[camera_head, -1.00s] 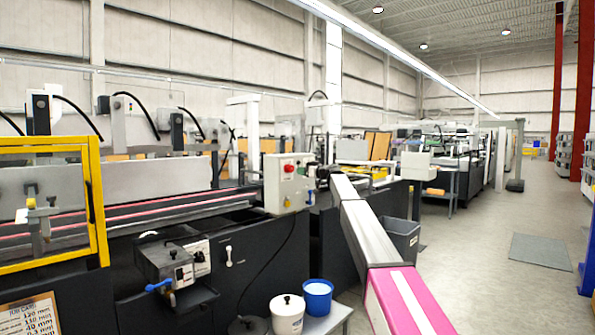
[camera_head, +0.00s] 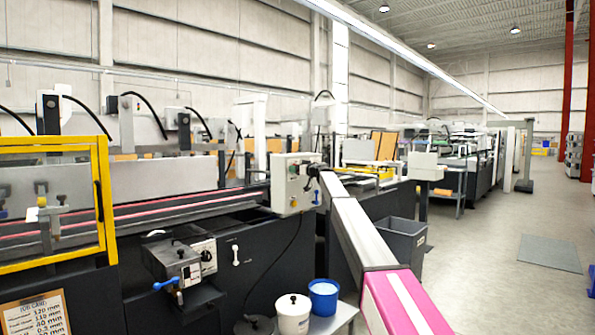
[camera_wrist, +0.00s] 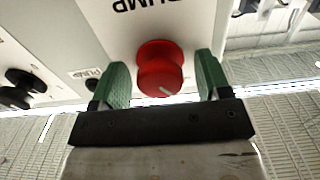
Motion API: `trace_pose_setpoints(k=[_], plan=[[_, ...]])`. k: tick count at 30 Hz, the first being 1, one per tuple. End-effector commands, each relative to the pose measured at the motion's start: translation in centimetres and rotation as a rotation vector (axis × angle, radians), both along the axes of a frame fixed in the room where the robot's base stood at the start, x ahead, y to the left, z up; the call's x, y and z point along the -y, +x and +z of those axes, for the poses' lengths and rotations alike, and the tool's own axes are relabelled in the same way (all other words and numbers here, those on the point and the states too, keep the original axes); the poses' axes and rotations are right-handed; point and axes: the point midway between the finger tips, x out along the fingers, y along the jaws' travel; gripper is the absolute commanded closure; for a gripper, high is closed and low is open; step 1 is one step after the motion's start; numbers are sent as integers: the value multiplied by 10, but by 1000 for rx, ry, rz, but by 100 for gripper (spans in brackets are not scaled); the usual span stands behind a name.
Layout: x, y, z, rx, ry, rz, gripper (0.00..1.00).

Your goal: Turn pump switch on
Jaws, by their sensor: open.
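The pump switch is a red round knob (camera_wrist: 160,68) with a pale pointer line, on a light panel (camera_wrist: 190,22) labelled PUMP, seen upside down in the wrist view. My gripper (camera_wrist: 161,62) is open, with one green finger on each side of the knob. A narrow gap shows on both sides, and the knob is not gripped. In the head view the control box (camera_head: 282,192) stands on the machine's near side, and my arm reaches to its right part. My gripper is small and dark there, covering part of the box's face.
Dark knobs (camera_wrist: 25,80) sit on the panel at the left of the wrist view. In the head view, a white pot (camera_head: 292,318) and a blue-topped tub (camera_head: 323,298) stand below the box. A grey bin (camera_head: 402,245) is right of my arm. The floor farther right is open.

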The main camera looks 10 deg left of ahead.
Motion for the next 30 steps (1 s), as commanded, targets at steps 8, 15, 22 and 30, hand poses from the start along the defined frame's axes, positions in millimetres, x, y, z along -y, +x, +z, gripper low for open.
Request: trace_pose_setpoints(k=[8, 15, 22, 30], plan=[[0, 0, 0, 0, 0, 1, 79], [0, 0, 0, -18, 14, 1, 79], [0, 0, 0, -104, 81, 1, 79], [0, 0, 0, -288, 224, 1, 79]])
